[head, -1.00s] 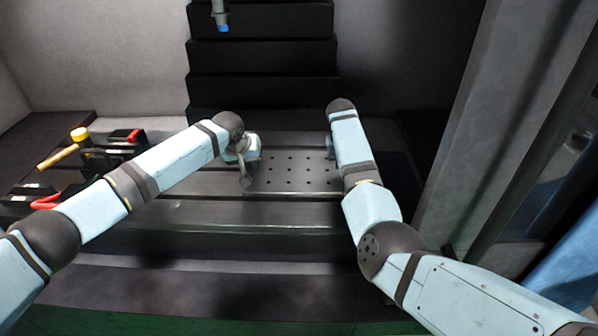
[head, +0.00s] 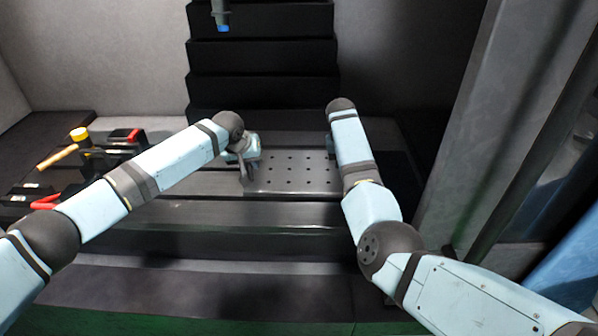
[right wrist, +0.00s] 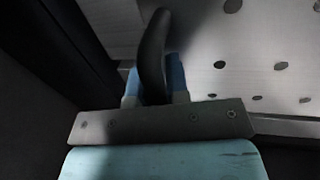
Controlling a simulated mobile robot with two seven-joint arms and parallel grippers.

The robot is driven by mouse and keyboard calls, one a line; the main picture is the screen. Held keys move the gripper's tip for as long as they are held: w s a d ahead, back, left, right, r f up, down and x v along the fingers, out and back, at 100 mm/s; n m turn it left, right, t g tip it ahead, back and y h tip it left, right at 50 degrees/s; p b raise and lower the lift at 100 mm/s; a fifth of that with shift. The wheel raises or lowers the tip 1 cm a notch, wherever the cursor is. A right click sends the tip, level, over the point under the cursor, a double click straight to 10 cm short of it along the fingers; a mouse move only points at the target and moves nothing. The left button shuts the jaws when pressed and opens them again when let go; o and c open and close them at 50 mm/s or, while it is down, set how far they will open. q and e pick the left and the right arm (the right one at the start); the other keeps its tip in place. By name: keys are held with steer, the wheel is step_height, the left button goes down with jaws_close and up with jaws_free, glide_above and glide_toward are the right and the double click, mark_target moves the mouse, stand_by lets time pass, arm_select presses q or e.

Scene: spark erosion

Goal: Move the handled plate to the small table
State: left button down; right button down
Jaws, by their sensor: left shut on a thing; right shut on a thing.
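The handled plate (head: 292,171) is a grey metal plate with rows of round holes, lying on the dark machine bed between my two arms. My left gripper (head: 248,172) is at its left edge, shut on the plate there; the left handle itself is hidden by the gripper. My right gripper is mostly hidden behind its arm in the head view, at the plate's right edge. In the right wrist view my right gripper (right wrist: 155,88) is shut on the curved black handle (right wrist: 153,50), with the perforated plate surface beside it. The small table cannot be made out.
A nozzle with a blue tip (head: 221,22) hangs above the back. A grey column (head: 447,150) rises close to my right arm.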

arm_select(q)
steer(key=shift+w+r, duration=0.15)
steer(key=shift+r, duration=0.15)
arm_select(e)
steer(key=shift+w+r, duration=0.1)
steer(key=shift+r, duration=0.2)
